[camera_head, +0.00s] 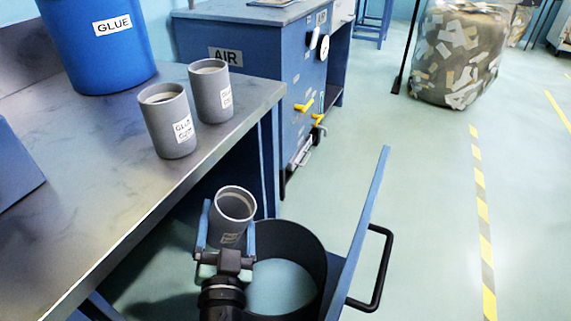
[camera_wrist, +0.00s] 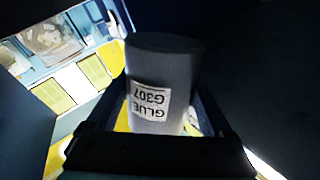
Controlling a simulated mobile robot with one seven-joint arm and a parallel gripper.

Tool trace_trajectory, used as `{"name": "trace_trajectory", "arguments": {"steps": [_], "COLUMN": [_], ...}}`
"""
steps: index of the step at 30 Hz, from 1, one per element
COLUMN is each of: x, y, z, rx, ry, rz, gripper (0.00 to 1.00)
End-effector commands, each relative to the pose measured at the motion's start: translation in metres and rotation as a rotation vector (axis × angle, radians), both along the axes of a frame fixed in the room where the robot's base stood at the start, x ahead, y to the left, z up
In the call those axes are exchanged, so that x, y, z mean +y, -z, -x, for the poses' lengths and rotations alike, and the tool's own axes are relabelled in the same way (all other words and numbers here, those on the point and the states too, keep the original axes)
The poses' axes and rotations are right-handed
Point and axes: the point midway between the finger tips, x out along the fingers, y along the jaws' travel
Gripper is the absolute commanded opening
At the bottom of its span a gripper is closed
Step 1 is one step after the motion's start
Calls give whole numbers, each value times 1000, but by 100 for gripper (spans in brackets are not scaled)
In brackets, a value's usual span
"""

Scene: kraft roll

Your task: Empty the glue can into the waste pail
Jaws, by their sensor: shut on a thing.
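My gripper (camera_head: 228,224) is shut on a grey glue can (camera_head: 236,205), with one blue finger on each side. In the wrist view the can (camera_wrist: 165,70) fills the middle, and its white label reads GLUE G307, upside down in that picture. The can's mouth faces up in the head view, and it looks roughly upright. What is inside is hard to tell. The waste pail (camera_head: 318,258), a dark round bin with a wide open top, is beside and below the can to the right. My gripper hides part of its left rim.
Two more grey labelled cans (camera_head: 168,122) (camera_head: 211,92) stand near the edge of the metal bench (camera_head: 105,178), by a blue GLUE drum (camera_head: 97,45). A blue panel (camera_head: 362,225) with a black handle (camera_head: 379,270) stands right of the pail. Open floor lies beyond.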

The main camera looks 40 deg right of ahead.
Motion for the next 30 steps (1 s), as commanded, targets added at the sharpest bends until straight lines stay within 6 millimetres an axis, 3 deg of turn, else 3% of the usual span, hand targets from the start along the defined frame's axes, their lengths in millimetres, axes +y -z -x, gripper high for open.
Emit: {"name": "trace_trajectory", "arguments": {"steps": [2, 8, 12, 20, 30], "x": [3, 10, 13, 15, 15], "y": [-7, 4, -3, -5, -40], "z": [-4, -11, -15, -18, -18], "rx": [46, 173, 246, 312, 315], "ry": [-1, -1, 0, -1, 1], "rz": [39, 147, 210, 266, 270], "gripper": [15, 15, 15, 15, 15]}}
